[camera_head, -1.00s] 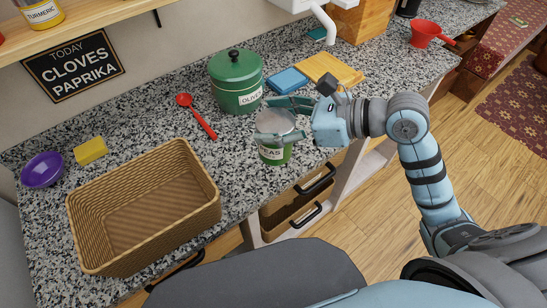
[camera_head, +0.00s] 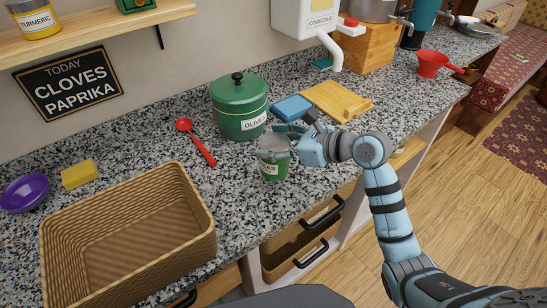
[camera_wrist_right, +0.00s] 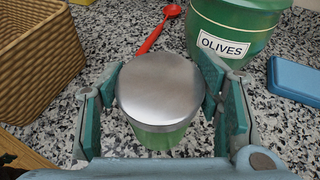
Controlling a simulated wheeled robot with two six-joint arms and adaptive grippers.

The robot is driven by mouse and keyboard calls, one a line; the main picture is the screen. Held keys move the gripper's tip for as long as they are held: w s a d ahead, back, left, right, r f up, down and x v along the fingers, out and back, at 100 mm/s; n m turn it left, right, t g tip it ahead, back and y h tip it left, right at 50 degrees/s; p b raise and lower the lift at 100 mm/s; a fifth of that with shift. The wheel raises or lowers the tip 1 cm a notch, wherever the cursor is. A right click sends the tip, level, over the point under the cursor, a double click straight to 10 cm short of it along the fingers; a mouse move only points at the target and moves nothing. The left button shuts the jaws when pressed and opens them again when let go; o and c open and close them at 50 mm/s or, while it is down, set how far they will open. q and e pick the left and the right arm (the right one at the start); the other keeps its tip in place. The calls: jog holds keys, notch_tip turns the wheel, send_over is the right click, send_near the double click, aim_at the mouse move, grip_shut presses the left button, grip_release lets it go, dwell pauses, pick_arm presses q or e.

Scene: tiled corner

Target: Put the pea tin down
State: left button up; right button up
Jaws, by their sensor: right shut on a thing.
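The pea tin (camera_head: 273,168) is a green tin with a silver lid and a pale label, partly covered by my fingers. It is upright at the counter's front edge, right of the basket. In the right wrist view its lid (camera_wrist_right: 160,85) fills the middle, with a finger on each side. My right gripper (camera_head: 276,142) is shut on the tin near its top. I cannot tell whether the tin's base touches the counter. My left gripper is not in view.
The speckled counter (camera_head: 140,150) holds a wicker basket (camera_head: 60,235), a red spoon (camera_head: 198,145), a green olives canister (camera_head: 239,108), a blue block (camera_head: 291,108) and a wooden board (camera_head: 335,100). Bare counter lies between the basket and the tin.

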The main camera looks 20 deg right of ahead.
notch_tip(320, 180, down, 3)
jog(key=shift+a+f, duration=0.15)
jog(key=shift+f, duration=0.05)
jog(key=shift+s+f, duration=0.15)
jog(key=shift+f+b, duration=0.1)
jog(key=shift+b, duration=0.2)
jog(key=o, duration=1.6)
jog(key=shift+f, duration=0.1)
